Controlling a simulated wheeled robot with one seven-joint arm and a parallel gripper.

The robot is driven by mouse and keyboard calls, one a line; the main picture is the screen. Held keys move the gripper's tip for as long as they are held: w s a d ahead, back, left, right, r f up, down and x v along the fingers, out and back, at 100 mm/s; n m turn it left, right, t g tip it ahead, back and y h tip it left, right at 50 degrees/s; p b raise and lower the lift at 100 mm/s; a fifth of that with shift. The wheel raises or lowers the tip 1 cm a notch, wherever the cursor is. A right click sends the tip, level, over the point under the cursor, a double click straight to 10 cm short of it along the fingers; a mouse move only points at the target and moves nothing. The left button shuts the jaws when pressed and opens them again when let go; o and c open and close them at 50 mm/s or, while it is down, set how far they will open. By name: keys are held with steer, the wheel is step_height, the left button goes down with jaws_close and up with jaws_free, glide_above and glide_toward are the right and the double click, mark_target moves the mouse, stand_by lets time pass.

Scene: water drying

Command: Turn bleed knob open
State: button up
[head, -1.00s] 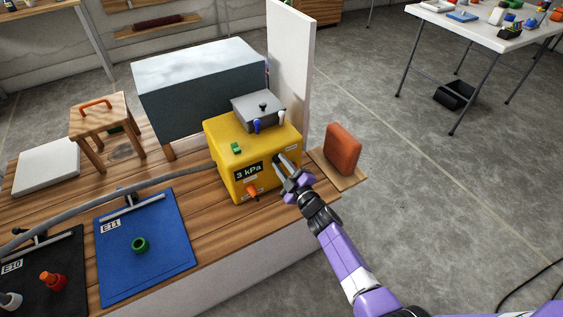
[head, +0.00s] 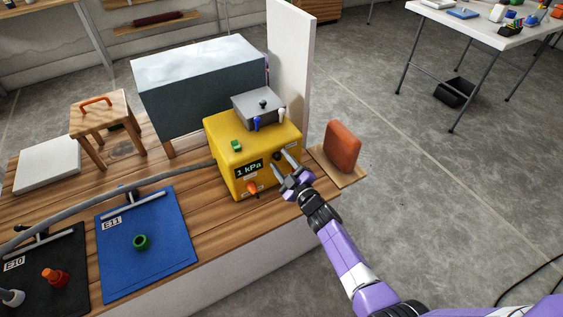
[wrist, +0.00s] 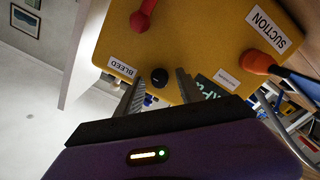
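The yellow box (head: 225,150) stands on the wooden bench, and its display (head: 249,170) reads 1 kPa. The black bleed knob (head: 277,156) is on its front face at the right. In the wrist view the round black knob (wrist: 159,77) sits beside the BLEED label (wrist: 121,68). My gripper (head: 281,161) is open and empty in front of the knob. In the wrist view the knob shows between the two spread fingertips, with a gap on each side. How far the fingertips are from the face is hard to tell.
An orange suction knob (head: 251,187) is low on the same face; it also shows in the wrist view (wrist: 257,62). A red handle (wrist: 143,15) is near the wrist view's top. A reddish block (head: 342,147) stands right of the box. A grey hose (head: 120,190) crosses the bench.

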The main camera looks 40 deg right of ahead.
steer(key=p+v, duration=0.1)
steer(key=v, duration=0.6)
steer(key=shift+s, duration=0.4)
steer(key=shift+a, duration=0.1)
steer(key=s+a+r+m+g+y+p, duration=0.1)
steer(key=s+a+r+m+p, duration=0.1)
steer(key=s+a+r, duration=0.5)
steer(key=s+a+r+m+y+p, duration=0.1)
steer(key=s+a+r+y+p, duration=0.1)
steer(key=s+a+r, duration=0.6)
steer(key=s+a+r+m+g+y+p, duration=0.1)
steer(key=s+a+r+m+y+p, duration=0.1)
steer(key=s+a+r+p, duration=0.2)
steer(key=shift+s+a+r+m+g, duration=0.15)
steer(key=shift+s+a+r, duration=0.7)
steer(key=shift+s+r, duration=1.9)
steer(key=shift+s+a+r+m+g, duration=0.15)
steer(key=shift+s+a+r, duration=1.05)
steer(key=shift+s, duration=2.85)
